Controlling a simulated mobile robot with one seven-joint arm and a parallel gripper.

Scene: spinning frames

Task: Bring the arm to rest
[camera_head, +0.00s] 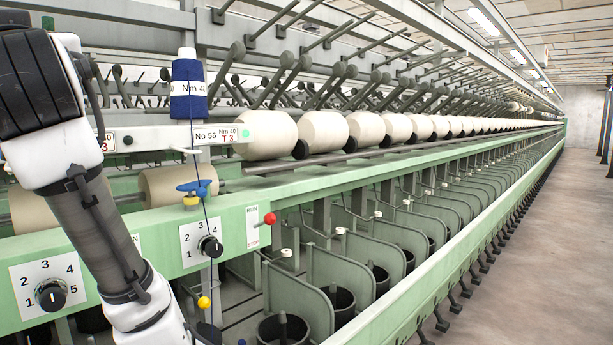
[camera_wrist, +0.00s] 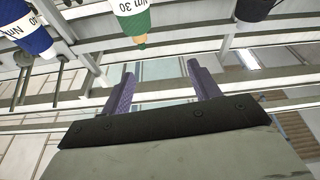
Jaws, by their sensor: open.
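My arm (camera_head: 95,215) runs down the left side of the head view, from the upper left corner to the bottom edge. My gripper is not clearly seen there. In the wrist view my gripper (camera_wrist: 162,84) is open, with its two purple fingers well apart and nothing between them. A green bobbin (camera_wrist: 134,15) labelled Nm 30 is beyond the fingertips at the top. A blue bobbin (camera_wrist: 24,30) labelled Nm 40 is at the upper left.
The spinning frame's green rail (camera_head: 360,165) runs close beside my arm. The aisle floor (camera_head: 540,240) at right is clear.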

